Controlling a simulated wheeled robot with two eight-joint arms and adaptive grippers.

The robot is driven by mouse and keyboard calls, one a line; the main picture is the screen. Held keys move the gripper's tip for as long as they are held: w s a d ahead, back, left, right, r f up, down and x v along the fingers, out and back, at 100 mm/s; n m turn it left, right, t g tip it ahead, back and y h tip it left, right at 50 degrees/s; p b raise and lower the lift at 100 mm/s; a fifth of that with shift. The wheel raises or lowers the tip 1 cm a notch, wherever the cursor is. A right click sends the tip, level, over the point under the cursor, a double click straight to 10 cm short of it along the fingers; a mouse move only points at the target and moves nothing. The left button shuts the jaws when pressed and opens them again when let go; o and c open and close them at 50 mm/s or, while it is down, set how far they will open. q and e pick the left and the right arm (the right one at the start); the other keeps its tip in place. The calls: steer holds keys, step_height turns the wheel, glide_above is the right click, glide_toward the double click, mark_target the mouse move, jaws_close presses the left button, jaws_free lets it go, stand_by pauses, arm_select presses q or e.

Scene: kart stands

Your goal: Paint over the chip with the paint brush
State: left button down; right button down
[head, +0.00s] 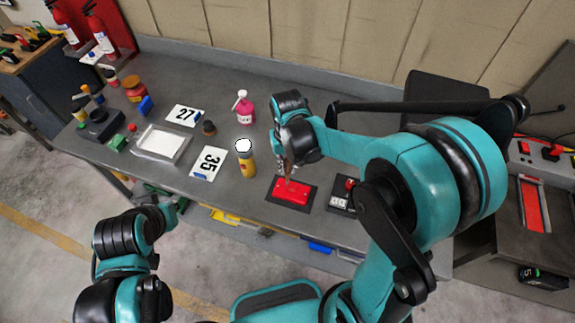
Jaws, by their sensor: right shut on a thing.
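A red panel (293,193) lies on a dark mat (308,203) near the front edge of the grey workbench (222,94). My right gripper (288,152) is above the panel, shut on the paint brush (288,174). The brush points down, with its tip at or just above the panel's upper part; I cannot tell if it touches. The chip cannot be made out at this size; the brush may cover it. My left arm is at the lower left, in front of the bench. Its gripper (170,209) shows too poorly to read.
A yellow bottle with a white top (247,165) stands left of the panel. A pink spray bottle (244,108) stands behind. Number cards 27 (185,115) and 35 (208,162) and a white tray (161,143) lie farther left. A small dark box (340,201) sits right of the mat.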

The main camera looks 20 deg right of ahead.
steer(key=shift+f+b, duration=0.9)
steer(key=shift+f, duration=0.15)
stand_by(0.4)
steer(key=shift+d, duration=0.1)
steer(key=shift+s+d+r, duration=0.1)
steer(key=shift+s+d, duration=0.3)
steer(key=shift+d, duration=0.15)
steer(key=shift+s+d, duration=0.1)
steer(key=shift+s+d, duration=0.3)
steer(key=shift+d, duration=0.2)
steer(key=shift+w+a, duration=0.1)
steer(key=shift+a, duration=0.05)
stand_by(0.3)
